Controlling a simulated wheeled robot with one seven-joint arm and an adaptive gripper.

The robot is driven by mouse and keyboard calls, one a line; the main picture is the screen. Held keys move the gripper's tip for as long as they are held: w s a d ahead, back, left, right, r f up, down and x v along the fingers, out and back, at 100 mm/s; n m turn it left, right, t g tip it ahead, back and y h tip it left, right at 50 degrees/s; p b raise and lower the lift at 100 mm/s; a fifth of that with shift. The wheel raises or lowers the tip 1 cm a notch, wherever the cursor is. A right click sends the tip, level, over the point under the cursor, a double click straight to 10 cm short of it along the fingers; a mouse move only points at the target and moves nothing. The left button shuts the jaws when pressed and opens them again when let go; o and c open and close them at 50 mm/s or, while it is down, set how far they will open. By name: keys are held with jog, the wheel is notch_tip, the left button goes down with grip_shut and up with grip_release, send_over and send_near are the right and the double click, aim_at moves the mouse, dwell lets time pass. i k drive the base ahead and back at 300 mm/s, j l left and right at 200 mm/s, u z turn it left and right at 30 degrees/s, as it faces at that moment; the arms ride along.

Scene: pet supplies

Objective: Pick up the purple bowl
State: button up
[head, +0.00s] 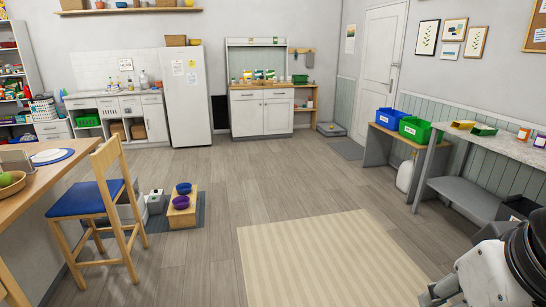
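The purple bowl (181,203) sits on the front part of a low wooden stand (182,219) on the floor, left of the middle. A blue bowl (184,188) sits just behind it on the same stand. My arm shows at the lower right corner, far from the bowls. What looks like part of my gripper (439,291) shows at the bottom edge beside it. Its fingers are too cut off to tell open from shut. I see nothing held.
A wooden chair with a blue seat (87,198) and a counter (48,180) stand left of the bowls. A dark mat (198,217) lies under the stand. A beige rug (325,258) covers the front floor. Open floor lies right of the stand. A bench (405,139) stands at the right.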

aim_at(182, 202)
jog(key=i+j+u, duration=0.25)
jog(key=i, duration=0.65)
jog(key=i+u, duration=0.25)
jog(key=i, duration=0.7)
jog(key=i+u, duration=0.1)
jog(key=i, duration=0.5)
jog(key=i+l+u, duration=0.1)
jog(key=i, duration=0.55)
jog(key=i+l+u, duration=0.1)
jog(key=i, duration=0.5)
jog(key=i+l+u, duration=0.45)
jog(key=i, duration=0.2)
jog(key=i+l+u, duration=0.5)
jog(key=i, duration=0.1)
